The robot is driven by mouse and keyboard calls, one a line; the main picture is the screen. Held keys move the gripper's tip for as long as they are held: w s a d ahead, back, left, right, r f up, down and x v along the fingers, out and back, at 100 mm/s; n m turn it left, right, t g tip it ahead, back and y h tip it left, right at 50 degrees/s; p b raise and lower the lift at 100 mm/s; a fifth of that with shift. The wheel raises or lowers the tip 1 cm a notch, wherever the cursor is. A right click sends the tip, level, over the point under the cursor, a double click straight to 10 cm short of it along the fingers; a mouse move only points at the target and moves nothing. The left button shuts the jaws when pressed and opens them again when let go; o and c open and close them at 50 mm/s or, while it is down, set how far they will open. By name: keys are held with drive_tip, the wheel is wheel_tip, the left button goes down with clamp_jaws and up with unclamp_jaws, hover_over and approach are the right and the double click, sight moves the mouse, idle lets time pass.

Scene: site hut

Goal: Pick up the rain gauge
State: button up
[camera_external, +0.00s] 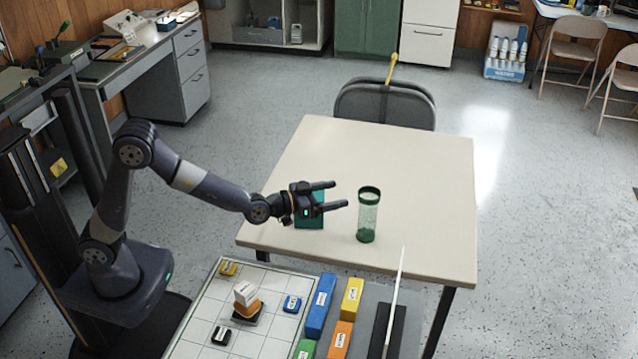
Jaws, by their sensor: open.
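The rain gauge (368,216) looks to be the clear cylinder with a dark green rim and green base. It stands upright on the cream table (420,165). My gripper (340,194) is open and empty, to the left of the cylinder, with its fingers pointing right towards the cylinder's upper part. The fingertips appear apart from it, though the exact gap in depth cannot be told. A teal block-like object (310,219) is on the table behind my gripper and partly hidden by it.
A lower surface in front holds a white gridded board (205,310) with small blocks, a blue box (320,305), a yellow box (351,298) and a thin upright white panel (394,300). A dark chair (385,103) stands behind the table. The table's far and right parts are clear.

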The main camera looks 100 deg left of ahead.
drive_tip(key=m, duration=0.1)
approach(360, 201)
drive_tip(key=x, duration=0.2)
drive_tip(key=shift+t, duration=0.3)
drive_tip(key=shift+f+p+x, duration=0.15)
drive_tip(key=shift+p+x, duration=0.1)
drive_tip(key=shift+x, duration=2.45)
drive_tip(key=shift+f+p+x, duration=0.1)
drive_tip(key=shift+p+x, duration=0.1)
drive_tip(key=shift+x, duration=2.45)
drive_tip(key=shift+s+a, duration=0.1)
drive_tip(key=shift+c, duration=0.4)
drive_tip(key=c, duration=1.2)
